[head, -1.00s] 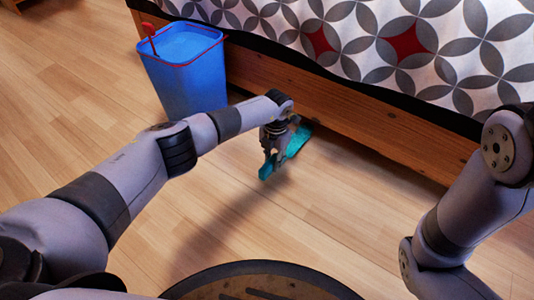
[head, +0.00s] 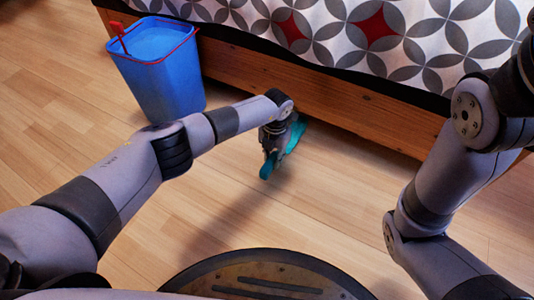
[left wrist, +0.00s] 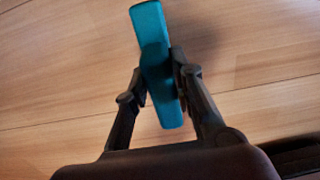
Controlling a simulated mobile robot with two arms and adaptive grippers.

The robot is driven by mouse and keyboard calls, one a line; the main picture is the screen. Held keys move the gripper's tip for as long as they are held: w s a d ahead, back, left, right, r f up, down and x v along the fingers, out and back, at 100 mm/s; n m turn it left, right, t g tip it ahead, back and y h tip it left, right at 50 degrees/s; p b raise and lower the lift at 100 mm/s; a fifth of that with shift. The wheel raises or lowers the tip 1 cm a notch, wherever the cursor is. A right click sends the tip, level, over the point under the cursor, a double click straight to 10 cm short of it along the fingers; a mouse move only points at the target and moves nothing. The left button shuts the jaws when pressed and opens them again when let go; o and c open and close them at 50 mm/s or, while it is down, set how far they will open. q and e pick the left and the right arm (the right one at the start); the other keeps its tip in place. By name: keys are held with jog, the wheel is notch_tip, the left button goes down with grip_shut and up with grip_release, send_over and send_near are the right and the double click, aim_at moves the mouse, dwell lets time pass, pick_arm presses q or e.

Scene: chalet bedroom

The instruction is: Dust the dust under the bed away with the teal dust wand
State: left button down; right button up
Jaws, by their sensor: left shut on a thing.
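The teal dust wand (head: 267,168) is held low over the wooden floor, just in front of the bed's lower edge. My left gripper (head: 270,155) is shut on it. In the left wrist view the wand (left wrist: 150,25) sits between the two fingers of my left gripper (left wrist: 159,85), its end pointing up the picture. The bed (head: 330,100) has a wooden side board and a patterned cover. No dust can be made out, and the space under the bed is dark and mostly hidden. My right arm shows at the right, but its gripper is out of view.
A blue bin (head: 160,75) with a red rim and a red handle-like piece stands on the floor left of my left gripper, close to the bed. The wooden floor (head: 330,205) between my base and the bed is clear.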

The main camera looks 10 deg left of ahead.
pick_arm(q)
jog(key=shift+s+d, duration=0.35)
jog(key=shift+d, duration=0.65)
jog(key=shift+s+d, duration=0.4)
jog(key=shift+d, duration=0.6)
jog(key=shift+s+d, duration=0.35)
jog(key=shift+d, duration=0.65)
